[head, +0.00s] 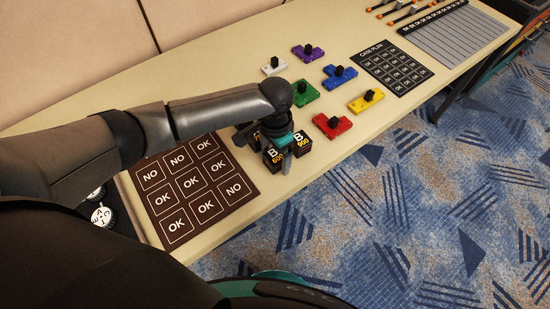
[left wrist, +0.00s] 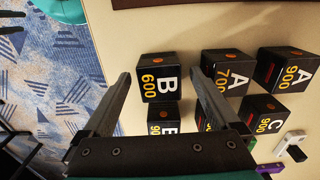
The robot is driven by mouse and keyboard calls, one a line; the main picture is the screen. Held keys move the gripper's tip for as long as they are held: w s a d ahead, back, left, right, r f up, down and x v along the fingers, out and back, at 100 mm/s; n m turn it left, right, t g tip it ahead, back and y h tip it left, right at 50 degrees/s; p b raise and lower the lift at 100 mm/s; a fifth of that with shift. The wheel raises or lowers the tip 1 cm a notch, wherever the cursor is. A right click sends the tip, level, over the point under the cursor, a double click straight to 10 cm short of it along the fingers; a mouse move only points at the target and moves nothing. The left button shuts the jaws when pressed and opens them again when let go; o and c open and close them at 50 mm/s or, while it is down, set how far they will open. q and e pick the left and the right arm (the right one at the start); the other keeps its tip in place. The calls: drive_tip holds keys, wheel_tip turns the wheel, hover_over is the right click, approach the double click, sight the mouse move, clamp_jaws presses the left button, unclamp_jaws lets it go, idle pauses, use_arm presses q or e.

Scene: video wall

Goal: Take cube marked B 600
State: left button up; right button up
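The black cube marked B 600 (head: 275,157) stands at the table's front edge, partly hidden by my left gripper (head: 277,146). In the left wrist view, cube B 600 (left wrist: 158,78) shows whole, its B and yellow 600 readable. My left gripper (left wrist: 163,76) is open, its two fingers appearing on either side of this cube. I cannot tell how far the fingertips are above it, and no grip on it shows. My right gripper is in neither view.
Cubes A 700 (left wrist: 228,72), A 900 (left wrist: 286,70) and C (left wrist: 264,114) stand close by. A brown OK/NO board (head: 190,190) lies left; coloured knobbed blocks, including red (head: 332,126), lie right. The table front drops to carpet.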

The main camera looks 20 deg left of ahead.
use_arm(q)
drive_tip(key=c, duration=1.5)
drive_tip(key=shift+o, duration=0.2)
